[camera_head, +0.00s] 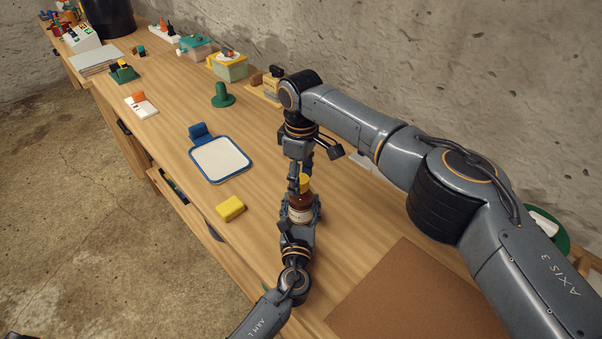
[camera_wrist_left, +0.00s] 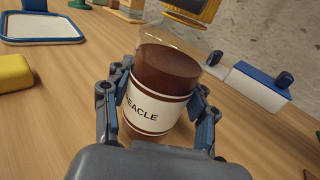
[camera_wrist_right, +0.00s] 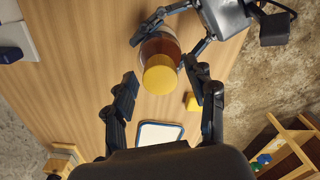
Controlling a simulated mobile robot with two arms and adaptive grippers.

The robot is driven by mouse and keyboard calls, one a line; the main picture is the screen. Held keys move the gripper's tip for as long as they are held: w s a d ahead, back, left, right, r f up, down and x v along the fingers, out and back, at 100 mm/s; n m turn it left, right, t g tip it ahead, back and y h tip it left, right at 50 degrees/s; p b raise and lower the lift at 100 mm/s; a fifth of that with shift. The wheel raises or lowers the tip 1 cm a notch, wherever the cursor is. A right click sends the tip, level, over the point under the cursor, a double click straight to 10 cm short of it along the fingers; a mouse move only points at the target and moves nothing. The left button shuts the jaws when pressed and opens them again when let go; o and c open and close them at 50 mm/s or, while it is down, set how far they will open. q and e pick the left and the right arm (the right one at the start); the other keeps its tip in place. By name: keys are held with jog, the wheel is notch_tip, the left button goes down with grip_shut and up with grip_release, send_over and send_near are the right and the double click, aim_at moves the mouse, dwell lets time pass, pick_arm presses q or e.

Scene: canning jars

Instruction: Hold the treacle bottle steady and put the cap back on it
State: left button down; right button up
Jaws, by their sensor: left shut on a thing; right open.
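The treacle bottle (camera_head: 300,213) is brown with a white label and stands upright on the bench. My left gripper (camera_wrist_left: 160,105) is shut around its labelled body, one finger on each side. The yellow cap (camera_wrist_right: 160,76) is at the top of the bottle in the right wrist view. It also shows above the bottle in the head view (camera_head: 304,184). I cannot tell whether it is seated on the neck. My right gripper (camera_head: 299,178) comes down from above and is open, with its fingers on either side of the cap.
A yellow block (camera_head: 230,208) and a blue-rimmed white tray (camera_head: 221,160) lie left of the bottle. A brown mat (camera_head: 415,300) lies at the front right. A green knobbed piece (camera_head: 222,97) stands farther back. The bench between them is clear.

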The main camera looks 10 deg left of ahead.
grip_shut()
jog(key=shift+o, duration=0.6)
grip_release()
jog(key=shift+r, duration=0.1)
notch_tip(320, 180, up, 12)
pick_arm(q)
jog(key=shift+c, duration=1.7)
grip_release()
jog(key=shift+s, duration=0.1)
